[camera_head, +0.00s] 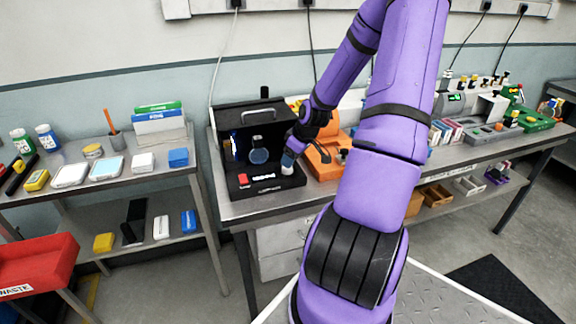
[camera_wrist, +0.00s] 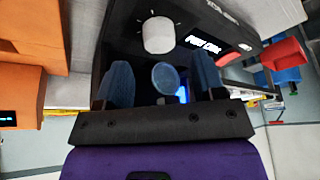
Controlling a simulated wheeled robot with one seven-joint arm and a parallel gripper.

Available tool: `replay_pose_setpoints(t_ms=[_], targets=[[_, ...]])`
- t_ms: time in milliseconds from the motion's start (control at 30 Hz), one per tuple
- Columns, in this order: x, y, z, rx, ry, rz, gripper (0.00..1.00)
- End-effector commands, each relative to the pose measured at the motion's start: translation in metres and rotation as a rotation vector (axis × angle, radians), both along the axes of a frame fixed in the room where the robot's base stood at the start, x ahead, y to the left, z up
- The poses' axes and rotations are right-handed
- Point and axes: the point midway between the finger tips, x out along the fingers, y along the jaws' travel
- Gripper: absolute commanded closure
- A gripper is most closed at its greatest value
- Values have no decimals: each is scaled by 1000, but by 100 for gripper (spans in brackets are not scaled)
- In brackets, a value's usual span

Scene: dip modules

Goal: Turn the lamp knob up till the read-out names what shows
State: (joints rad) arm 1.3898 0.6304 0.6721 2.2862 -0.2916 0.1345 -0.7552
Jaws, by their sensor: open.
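The black lamp box (camera_head: 232,128) stands on the left end of the bench, with a round bluish disc (camera_head: 259,156) at its front. The white lamp knob (camera_head: 287,168) is at the right of its front base. In the wrist view the knob (camera_wrist: 158,35) shows in full, with tick marks around it. The lit read-out (camera_wrist: 205,45) is beside it; I cannot read its words surely. My gripper (camera_head: 290,157) is close above the knob. In the wrist view its blue fingers (camera_wrist: 162,70) are apart, with nothing held between them; the knob appears just beyond the fingertips.
A red button (camera_head: 243,180) is at the left of the box's base. An orange device (camera_head: 322,158) stands close to the right of my gripper. A side table (camera_head: 110,190) with small boxes is at the left, and a red waste bin (camera_head: 35,265) is in front of it.

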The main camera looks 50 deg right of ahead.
Motion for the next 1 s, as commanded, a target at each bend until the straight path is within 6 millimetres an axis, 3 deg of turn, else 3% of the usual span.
replay_pose_setpoints(t_ms=[333, 767, 1000], targets=[[14, 3, -35, 1, 1, 0, 37], [17, 3, -41, -1, 0, 0, 37], [17, 3, -41, -1, 0, 0, 85]])
